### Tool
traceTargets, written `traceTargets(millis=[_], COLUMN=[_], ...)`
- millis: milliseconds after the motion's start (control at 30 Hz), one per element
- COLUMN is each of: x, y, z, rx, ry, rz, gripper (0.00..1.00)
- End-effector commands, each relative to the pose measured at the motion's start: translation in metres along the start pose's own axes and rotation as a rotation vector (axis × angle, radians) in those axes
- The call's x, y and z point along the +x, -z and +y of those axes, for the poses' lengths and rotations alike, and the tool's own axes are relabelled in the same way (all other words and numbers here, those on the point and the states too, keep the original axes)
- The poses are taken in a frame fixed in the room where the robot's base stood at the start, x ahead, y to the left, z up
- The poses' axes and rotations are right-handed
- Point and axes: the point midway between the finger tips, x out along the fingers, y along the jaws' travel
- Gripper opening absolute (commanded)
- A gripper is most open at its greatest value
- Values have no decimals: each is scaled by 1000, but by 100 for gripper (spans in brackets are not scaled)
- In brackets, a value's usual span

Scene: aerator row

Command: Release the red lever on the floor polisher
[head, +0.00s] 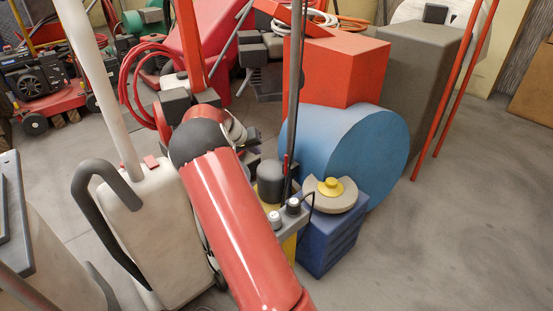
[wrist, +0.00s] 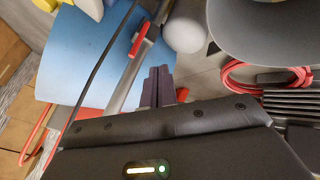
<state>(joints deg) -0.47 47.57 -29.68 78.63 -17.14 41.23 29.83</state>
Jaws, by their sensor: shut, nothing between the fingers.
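In the wrist view a slim red lever (wrist: 140,38) sits against a grey pole (wrist: 128,85). My gripper (wrist: 158,75) shows there with its two dark fingers together, shut and empty. The fingertips are just below and right of the lever in that picture, with a small gap visible; the depth between them is unclear. In the head view a small red piece, apparently the lever (head: 285,164), shows low on the upright dark pole (head: 294,90). My red arm hides much of the area left of the pole, and my fingers cannot be made out there.
A blue drum (head: 355,145) and a blue box with a beige disc (head: 330,235) stand right of the pole. A white tank machine (head: 160,225) stands left of my arm. A dark cable (wrist: 95,75) runs beside the pole. Floor at the right is clear.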

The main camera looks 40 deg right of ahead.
Motion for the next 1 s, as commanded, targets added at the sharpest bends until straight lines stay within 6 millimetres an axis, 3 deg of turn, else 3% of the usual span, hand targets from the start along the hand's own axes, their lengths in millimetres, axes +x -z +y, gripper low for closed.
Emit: traceTargets(millis=[233,600,800,1000], x=[25,103,113,118], y=[-1,-1,0,0], z=[0,1,27,35], rx=[0,0,2,0], ry=[-1,-1,0,1], rz=[-3,-3,-2,-1], gripper=[0,0,0,0])
